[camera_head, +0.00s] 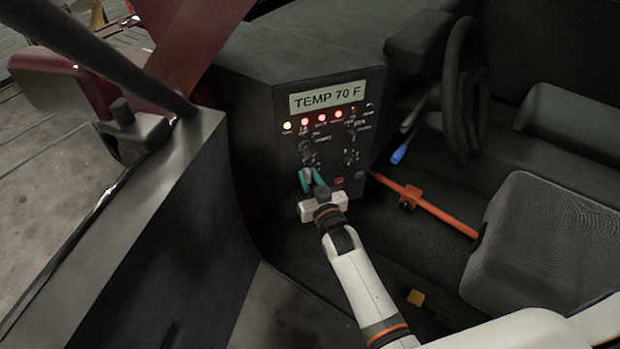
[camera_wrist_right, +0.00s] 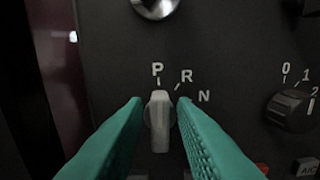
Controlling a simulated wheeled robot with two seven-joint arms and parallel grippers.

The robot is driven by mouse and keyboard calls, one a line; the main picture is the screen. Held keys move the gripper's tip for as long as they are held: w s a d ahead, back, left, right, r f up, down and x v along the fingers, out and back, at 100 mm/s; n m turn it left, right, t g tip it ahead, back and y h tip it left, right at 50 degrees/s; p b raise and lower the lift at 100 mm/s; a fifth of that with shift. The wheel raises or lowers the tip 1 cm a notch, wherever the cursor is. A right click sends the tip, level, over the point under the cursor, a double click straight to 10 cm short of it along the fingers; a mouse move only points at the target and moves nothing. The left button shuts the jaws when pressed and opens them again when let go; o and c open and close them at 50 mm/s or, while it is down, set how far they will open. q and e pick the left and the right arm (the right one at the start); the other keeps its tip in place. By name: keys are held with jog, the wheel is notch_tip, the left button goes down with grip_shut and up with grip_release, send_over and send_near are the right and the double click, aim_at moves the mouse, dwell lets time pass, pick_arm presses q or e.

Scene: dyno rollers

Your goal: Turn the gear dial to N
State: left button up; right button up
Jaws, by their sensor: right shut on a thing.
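The gear dial (camera_wrist_right: 158,122) is a light grey knob on the dark control panel. In the right wrist view its narrow top end points up toward the P mark (camera_wrist_right: 157,69). The R mark (camera_wrist_right: 187,76) and the N mark (camera_wrist_right: 204,96) lie to the right of P. My right gripper (camera_head: 306,178) is at the lower left of the panel. Its teal fingers (camera_wrist_right: 160,105) are on either side of the dial and shut on it. In the head view the gripper hides the dial. My left gripper is not in view.
The panel has a display (camera_head: 327,97) reading TEMP 70 F, a row of lights and other knobs. A knob marked 0, 1, 2 (camera_wrist_right: 291,109) is right of the dial. An orange bar (camera_head: 440,212), a steering wheel (camera_head: 460,90) and a seat (camera_head: 545,245) lie to the right.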

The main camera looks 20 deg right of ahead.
jog(key=m+p, duration=0.1)
jog(key=m, duration=0.2)
jog(key=shift+d, duration=0.1)
jog(key=shift+d+f+m, duration=0.1)
jog(key=shift+f+m, duration=0.05)
jog(key=shift+m, duration=2.45)
jog(key=shift+d+f+m, duration=0.1)
jog(key=shift+m, duration=2.5)
jog(key=o, duration=0.7)
